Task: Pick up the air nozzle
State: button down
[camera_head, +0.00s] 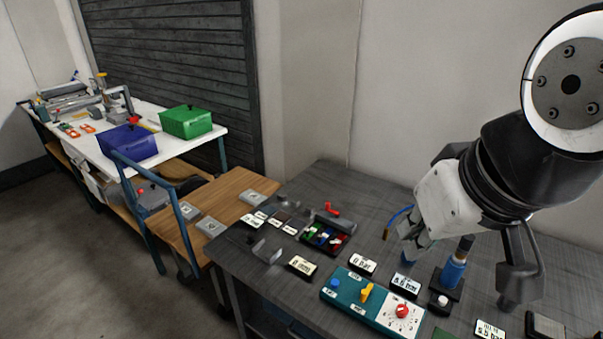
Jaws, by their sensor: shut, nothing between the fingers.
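A thin blue hose (400,213) with a small brass-coloured end (387,234), which looks like the air nozzle, shows just left of my gripper (413,246). My gripper is shut and empty, pointing down over the dark table. Its fingertips are small and partly merged with the items behind, so whether they touch the table or the hose cannot be told. A blue upright cylinder (454,272) with a dark top stands on a black base to the right of the fingertips; its role is unclear. My gripper body hides the rest of the hose.
The dark table (240,247) holds a teal panel (345,289) with a yellow lever and red knob, several label cards, and a parts tray (325,236). A wooden side table (222,200) and white bench with blue (127,143) and green (187,122) bins stand left.

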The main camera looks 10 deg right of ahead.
aim_at(462, 249)
jog(key=z, duration=0.95)
jog(key=k+j, duration=0.1)
jog(key=k, duration=0.2)
jog(key=i+l+z, duration=0.2)
jog(key=i+l, duration=0.2)
